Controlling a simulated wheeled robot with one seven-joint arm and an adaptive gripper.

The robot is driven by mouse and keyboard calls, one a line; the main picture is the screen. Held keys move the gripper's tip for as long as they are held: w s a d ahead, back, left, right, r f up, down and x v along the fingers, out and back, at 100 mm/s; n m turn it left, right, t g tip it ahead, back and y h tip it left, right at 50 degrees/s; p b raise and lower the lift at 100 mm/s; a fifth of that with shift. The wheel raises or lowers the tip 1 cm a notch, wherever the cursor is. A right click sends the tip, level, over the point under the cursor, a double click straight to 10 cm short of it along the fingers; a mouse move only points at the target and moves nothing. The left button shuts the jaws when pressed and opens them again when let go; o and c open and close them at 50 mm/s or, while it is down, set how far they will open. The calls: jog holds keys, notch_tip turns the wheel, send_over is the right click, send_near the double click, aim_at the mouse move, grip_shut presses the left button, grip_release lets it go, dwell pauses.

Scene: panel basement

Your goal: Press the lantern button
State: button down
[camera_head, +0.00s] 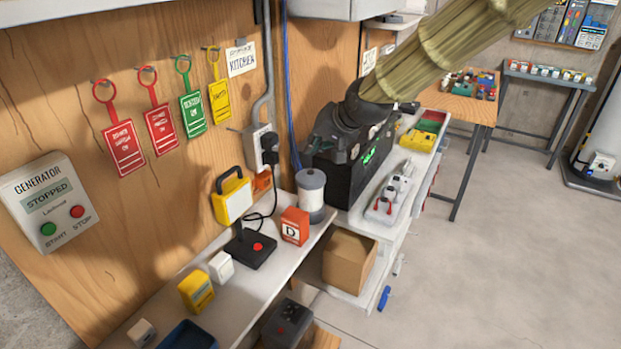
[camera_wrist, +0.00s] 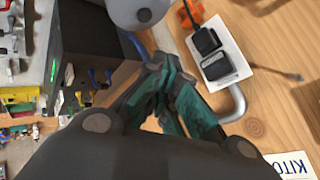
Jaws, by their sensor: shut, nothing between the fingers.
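A grey-and-white cylinder (camera_head: 311,190) that looks like a lantern stands upright at the back of the white shelf. The button cannot be made out in the head view.
A black case (camera_head: 362,165) with green markings stands close beside my gripper. A black plug (camera_head: 268,145) sits in a wall outlet. A yellow box (camera_head: 232,203) with a black handle, a joystick (camera_head: 252,247) and an orange box (camera_head: 295,226) are near the cylinder.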

aim_at(314, 172)
jog(key=shift+f+b, duration=0.6)
jog(key=shift+f, duration=1)
jog(key=shift+f, duration=0.25)
jog(key=shift+f, duration=0.2)
jog(key=shift+f+b, duration=0.3)
jog(key=shift+f, duration=0.1)
dwell(0.9)
jog(key=shift+r, duration=0.1)
jog(key=shift+r+p, duration=0.6)
jog(key=shift+r, duration=0.15)
notch_tip(314, 172, up, 5)
jog(key=p, duration=0.3)
dwell(0.6)
